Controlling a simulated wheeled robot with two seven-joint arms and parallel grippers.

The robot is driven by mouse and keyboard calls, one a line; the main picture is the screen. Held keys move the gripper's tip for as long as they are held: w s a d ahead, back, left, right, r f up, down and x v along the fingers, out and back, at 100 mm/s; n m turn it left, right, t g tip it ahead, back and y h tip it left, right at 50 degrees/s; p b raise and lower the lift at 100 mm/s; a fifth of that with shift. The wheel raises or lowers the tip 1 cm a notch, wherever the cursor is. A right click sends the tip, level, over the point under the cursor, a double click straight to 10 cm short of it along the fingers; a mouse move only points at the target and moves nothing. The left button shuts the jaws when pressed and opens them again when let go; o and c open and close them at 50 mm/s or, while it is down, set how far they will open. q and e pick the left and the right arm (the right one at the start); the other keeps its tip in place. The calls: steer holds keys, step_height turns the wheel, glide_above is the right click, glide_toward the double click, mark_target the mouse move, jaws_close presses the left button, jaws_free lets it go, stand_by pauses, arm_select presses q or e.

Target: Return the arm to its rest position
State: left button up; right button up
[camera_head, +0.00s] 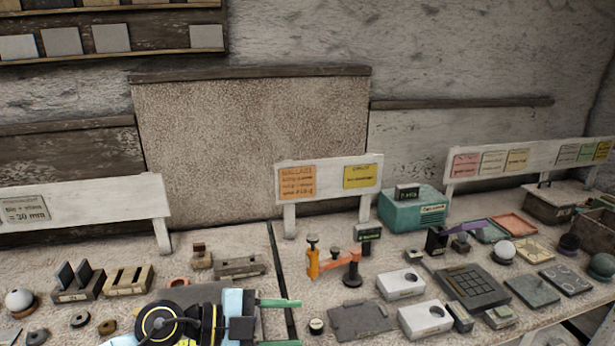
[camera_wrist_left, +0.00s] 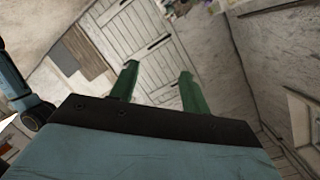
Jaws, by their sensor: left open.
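My left gripper (camera_head: 290,322) shows at the bottom of the head view, left of the middle. Its two green fingers point right and stand apart, with nothing between them. In the left wrist view the same green fingers (camera_wrist_left: 158,88) are apart and empty, with a wall and plank doors far behind them. The left arm's wrist hides part of the bench below it. My right gripper is in neither view.
The bench carries an orange stand (camera_head: 333,262), a teal box (camera_head: 413,210), white blocks (camera_head: 425,318), a dark grid tray (camera_head: 472,287) and a plaster sphere (camera_head: 503,251). Another white sphere (camera_head: 19,299) sits at the far left. White sign boards (camera_head: 328,178) stand behind.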

arm_select(q)
step_height(320, 180, up, 6)
steer(key=n+t+h, duration=0.3)
steer(key=n+t, duration=0.1)
steer(key=t, duration=0.2)
steer(key=w+a+r+n+t+y, duration=0.1)
steer(key=w+a+n+t+y, duration=0.1)
steer(key=a+n+t+y, duration=0.8)
steer(key=s+a+f+n+g+y, duration=0.3)
steer(key=a+f+n+y, duration=0.1)
steer(key=f+n+y, duration=0.15)
steer(key=s+a+f+n+g+y, duration=0.4)
steer(key=f, duration=0.3)
steer(key=s+f+m+g+h, duration=0.1)
steer(key=s+f+g, duration=0.4)
steer(key=s, duration=0.4)
steer(key=s+f+g+h, duration=0.1)
steer(key=s+f+g, duration=0.3)
steer(key=s, duration=0.5)
step_height(320, 180, down, 30)
steer(key=s+g+b, duration=0.2)
steer(key=b, duration=0.3)
steer(key=s+a+f+g+b, duration=0.1)
steer(key=s+a+f+b, duration=0.2)
steer(key=s+f, duration=1.3)
step_height(320, 180, down, 2)
steer(key=shift+f+m, duration=0.2)
steer(key=shift+m, duration=0.15)
